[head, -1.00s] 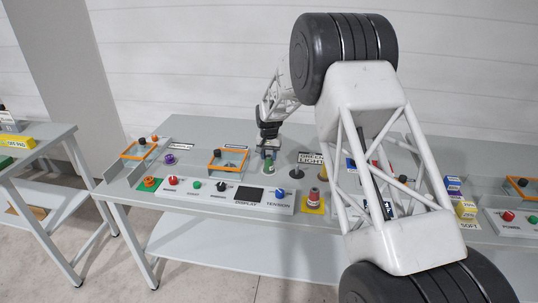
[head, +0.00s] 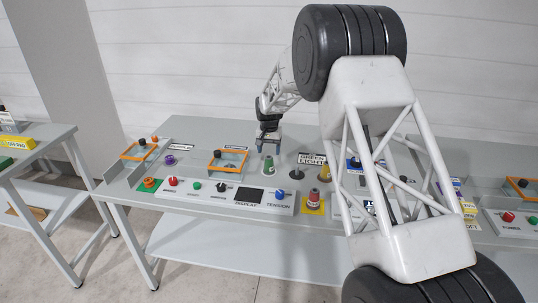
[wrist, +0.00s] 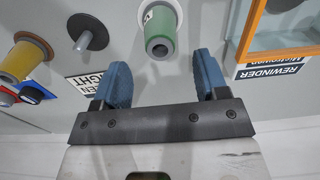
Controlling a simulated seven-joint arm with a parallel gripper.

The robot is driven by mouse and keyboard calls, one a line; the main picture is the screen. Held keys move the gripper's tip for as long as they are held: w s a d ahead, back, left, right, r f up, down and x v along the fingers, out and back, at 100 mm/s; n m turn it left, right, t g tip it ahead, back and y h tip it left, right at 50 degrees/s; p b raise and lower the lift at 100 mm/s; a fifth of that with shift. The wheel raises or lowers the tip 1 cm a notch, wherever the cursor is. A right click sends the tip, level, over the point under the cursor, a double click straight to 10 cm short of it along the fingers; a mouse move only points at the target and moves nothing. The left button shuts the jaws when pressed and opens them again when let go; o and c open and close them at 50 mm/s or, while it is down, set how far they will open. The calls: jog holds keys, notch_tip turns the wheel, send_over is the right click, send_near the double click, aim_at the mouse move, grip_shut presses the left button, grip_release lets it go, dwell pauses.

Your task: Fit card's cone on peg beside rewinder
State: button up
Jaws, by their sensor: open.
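A green cone (head: 268,166) stands upright on the table, just right of the orange-framed rewinder (head: 230,160). In the wrist view the green cone (wrist: 160,32) shows a hollow grey top; I cannot tell whether a peg is inside. My gripper (head: 268,143) is open and empty, above and behind the cone, apart from it. The blue fingertips (wrist: 207,75) show in the wrist view. A bare dark peg (head: 297,174) on a round base stands right of the green cone. A printed card (head: 313,159) lies behind it, its text partly readable. The rewinder label (wrist: 274,70) shows in the wrist view.
A yellow cone (wrist: 22,60) stands beyond the bare peg. A red cone (head: 314,200) sits on a yellow pad at the front. A control panel (head: 210,193) with knobs and a dark display runs along the front edge. My arm hides the right part of the table.

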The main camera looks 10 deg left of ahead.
aim_at(269, 157)
jog(key=shift+r, duration=2.15)
jog(key=shift+s+d+r, duration=0.2)
jog(key=shift+d+r, duration=0.15)
jog(key=s+d+r+t, duration=0.1)
jog(key=s+d+r, duration=0.95)
jog(key=s, duration=0.25)
jog(key=s+d+r, duration=0.9)
jog(key=s+d, duration=0.3)
jog(key=s, duration=0.1)
jog(key=s+d+f, duration=0.1)
jog(key=s+d, duration=0.3)
jog(key=s, duration=0.7)
jog(key=s+d+f+t, duration=0.1)
jog(key=s+d, duration=0.3)
jog(key=s, duration=0.8)
jog(key=s+d+f, duration=0.1)
jog(key=s+d, duration=0.3)
jog(key=s, duration=0.7)
jog(key=shift+s+t, duration=0.3)
